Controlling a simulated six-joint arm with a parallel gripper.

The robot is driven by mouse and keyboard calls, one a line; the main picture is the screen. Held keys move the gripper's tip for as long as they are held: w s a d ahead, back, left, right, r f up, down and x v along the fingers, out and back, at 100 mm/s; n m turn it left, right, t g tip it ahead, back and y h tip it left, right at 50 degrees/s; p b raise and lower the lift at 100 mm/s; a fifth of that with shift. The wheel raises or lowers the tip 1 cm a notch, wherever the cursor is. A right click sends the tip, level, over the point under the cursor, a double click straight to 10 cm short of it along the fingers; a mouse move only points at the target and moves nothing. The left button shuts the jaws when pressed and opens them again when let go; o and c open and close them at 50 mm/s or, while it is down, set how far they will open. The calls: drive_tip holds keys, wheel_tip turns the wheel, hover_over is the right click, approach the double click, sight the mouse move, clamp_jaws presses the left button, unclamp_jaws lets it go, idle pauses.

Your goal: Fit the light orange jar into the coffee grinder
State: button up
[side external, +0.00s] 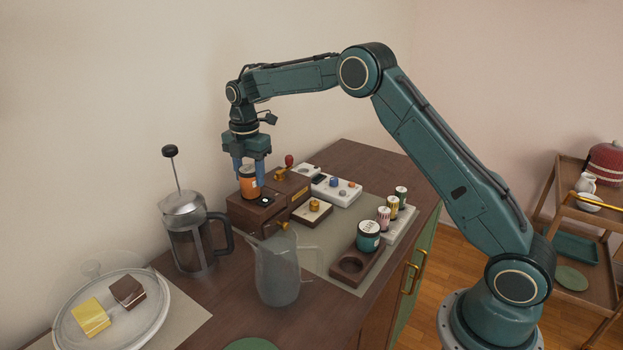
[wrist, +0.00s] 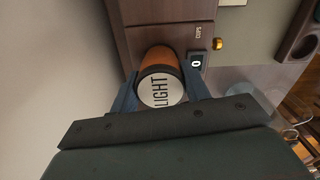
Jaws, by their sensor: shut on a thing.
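The light orange jar (side external: 248,184) is upright between the fingers of my gripper (side external: 250,168), at the left part of the brown coffee grinder (side external: 240,212). In the wrist view the jar (wrist: 160,62) shows its white lid marked LIGHT, and the blue fingers of my gripper (wrist: 159,92) are shut on both sides of it. The grinder (wrist: 150,37) lies beyond the jar, with a counter reading 0 beside it. The jar's base meets or nearly meets the grinder's top; I cannot tell whether it is seated.
A teal jar (side external: 368,236) stands in a wooden holder (side external: 350,268) with an empty round hole. A glass pitcher (side external: 276,272) stands in front of the grinder, and a French press (side external: 188,235) is to its left. Small capped vials (side external: 392,208) stand at the right.

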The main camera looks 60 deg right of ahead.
drive_tip(key=shift+f, duration=0.95)
drive_tip(key=o, duration=1.1)
drive_tip(key=shift+o, duration=0.2)
drive_tip(key=shift+r, duration=3.75)
drive_tip(key=shift+r, duration=0.1)
